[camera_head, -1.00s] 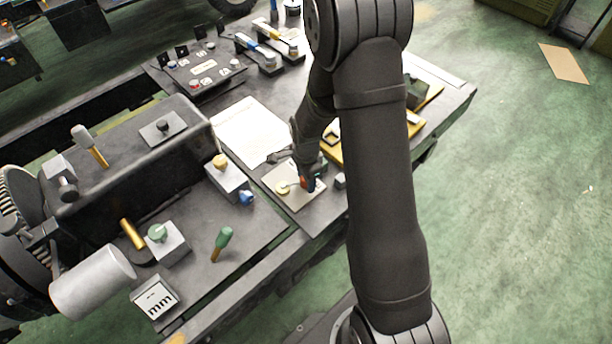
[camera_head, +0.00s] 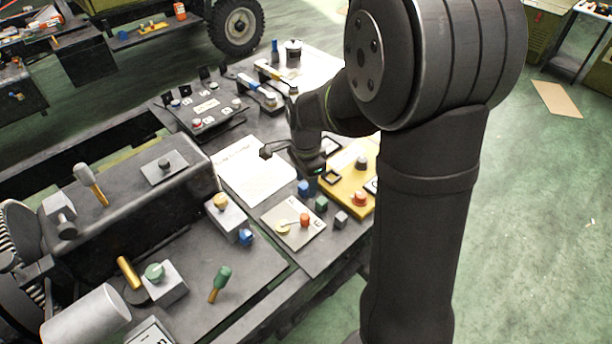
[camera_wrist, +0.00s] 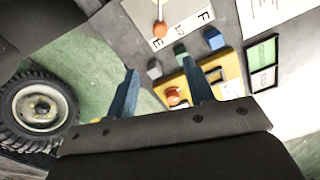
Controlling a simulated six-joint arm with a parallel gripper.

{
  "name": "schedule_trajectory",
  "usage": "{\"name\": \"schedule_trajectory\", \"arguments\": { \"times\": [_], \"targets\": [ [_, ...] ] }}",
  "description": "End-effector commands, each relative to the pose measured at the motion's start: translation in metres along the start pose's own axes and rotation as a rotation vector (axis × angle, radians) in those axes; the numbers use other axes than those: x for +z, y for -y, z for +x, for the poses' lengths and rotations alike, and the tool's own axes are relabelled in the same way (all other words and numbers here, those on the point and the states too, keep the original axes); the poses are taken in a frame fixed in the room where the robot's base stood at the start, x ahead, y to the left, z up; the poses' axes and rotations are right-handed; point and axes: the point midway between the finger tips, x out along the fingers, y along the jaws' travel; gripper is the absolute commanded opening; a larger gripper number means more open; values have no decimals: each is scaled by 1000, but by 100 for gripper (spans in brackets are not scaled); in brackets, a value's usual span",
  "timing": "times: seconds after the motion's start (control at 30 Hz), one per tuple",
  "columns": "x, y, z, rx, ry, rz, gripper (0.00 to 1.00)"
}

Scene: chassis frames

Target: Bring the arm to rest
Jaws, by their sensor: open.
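My arm rises at the right of the head view and bends over the far side of the bench. My gripper is at the end of it, above the bench near the white paper sheet (camera_head: 252,172); its fingers are mostly hidden in the head view. In the wrist view my gripper (camera_wrist: 160,92) shows two blue fingers, wide apart, with nothing held between them. Below it, the wrist view shows a yellow board (camera_wrist: 228,72) with an orange-red knob (camera_wrist: 174,96). The fingers look apart from the bench top.
A plate with an orange knob and a pale disc (camera_head: 293,226) lies on the bench beside small blue, green and grey cubes (camera_head: 321,204). A panel with knobs (camera_head: 205,112) stands behind.

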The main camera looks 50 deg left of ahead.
Motion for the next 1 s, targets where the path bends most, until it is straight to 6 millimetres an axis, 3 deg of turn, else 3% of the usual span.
{"name": "schedule_trajectory", "arguments": {
  "times": [0.2,0.73,1.0],
  "targets": [
    [0,0,-13,0,0,0,48],
    [0,0,-13,0,0,0,48],
    [0,-1,5,5,1,0,48]
  ]
}}
